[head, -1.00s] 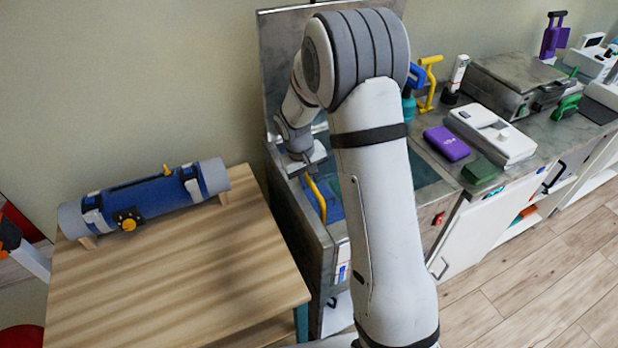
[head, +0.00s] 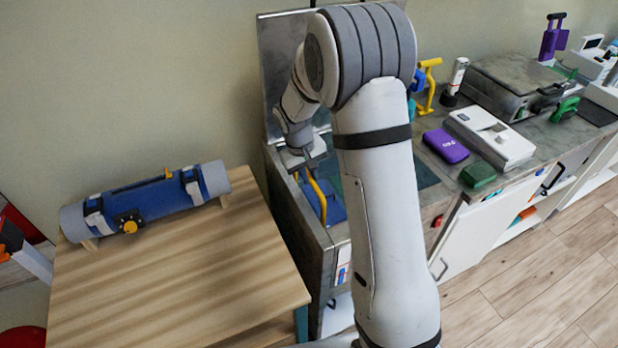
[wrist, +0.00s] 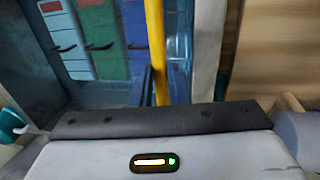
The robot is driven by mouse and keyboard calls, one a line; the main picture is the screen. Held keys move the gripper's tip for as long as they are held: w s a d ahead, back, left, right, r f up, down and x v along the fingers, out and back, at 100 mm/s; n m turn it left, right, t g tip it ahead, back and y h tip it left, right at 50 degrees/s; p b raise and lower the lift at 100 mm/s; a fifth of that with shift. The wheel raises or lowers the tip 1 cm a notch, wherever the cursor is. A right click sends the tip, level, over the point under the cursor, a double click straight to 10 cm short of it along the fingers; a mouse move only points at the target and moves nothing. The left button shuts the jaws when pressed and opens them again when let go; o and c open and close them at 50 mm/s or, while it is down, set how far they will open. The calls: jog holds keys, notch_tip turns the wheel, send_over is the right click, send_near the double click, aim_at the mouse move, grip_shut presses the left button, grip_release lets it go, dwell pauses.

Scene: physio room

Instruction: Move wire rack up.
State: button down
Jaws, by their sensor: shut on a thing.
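The wire rack shows mainly as its yellow handle (head: 317,195), rising from the open steel tank (head: 312,228) in the head view. My gripper (head: 307,167) is at the upper end of this handle and shut on it. In the wrist view the yellow handle (wrist: 156,45) runs down the middle to the gripper's dark front edge. A blue pack (head: 335,207) sits beside the handle in the tank. The wrist view shows blue and green packs (wrist: 98,40) below. The rack's lower wires are hidden by the packs, tank wall and my arm.
The tank's raised lid (head: 285,60) stands behind my gripper. A wooden table (head: 180,275) with a blue roll (head: 150,203) is at left. A purple box (head: 446,146), a white device (head: 492,138) and a green block (head: 478,175) lie on the counter at right.

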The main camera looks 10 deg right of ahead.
notch_tip(320, 180, up, 13)
jog(key=p, duration=0.4)
jog(key=shift+w, duration=0.15)
jog(key=c, duration=1.7)
grip_release()
jog(key=shift+r, duration=0.1)
notch_tip(320, 180, up, 8)
jog(key=a, duration=0.1)
jog(key=shift+s+a+f+b, duration=0.25)
jog(key=shift+s+b, duration=0.05)
jog(key=shift+b, duration=0.05)
